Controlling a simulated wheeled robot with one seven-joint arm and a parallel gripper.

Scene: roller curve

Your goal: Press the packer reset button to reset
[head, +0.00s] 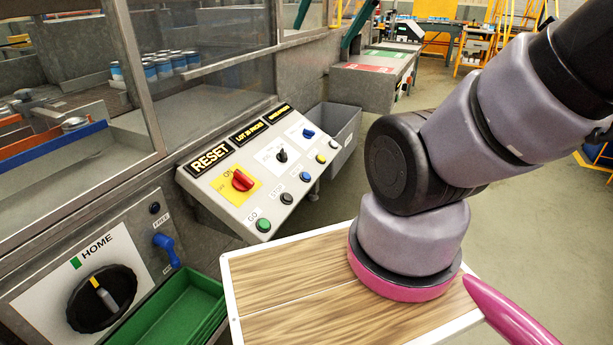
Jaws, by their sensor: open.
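A sloped grey control panel (225,186) stands left of centre in the head view. A red rotary switch (242,180) sits on a yellow plate marked ON. The last three labels are too small to read, so I cannot tell which is reset. My gripper is out of view.
A HOME panel with a black dial (102,298) and a blue lever (166,250) is at lower left, beside a green tray (178,308). A grey bin (340,125) stands behind the control panel. Open floor (540,215) lies at right.

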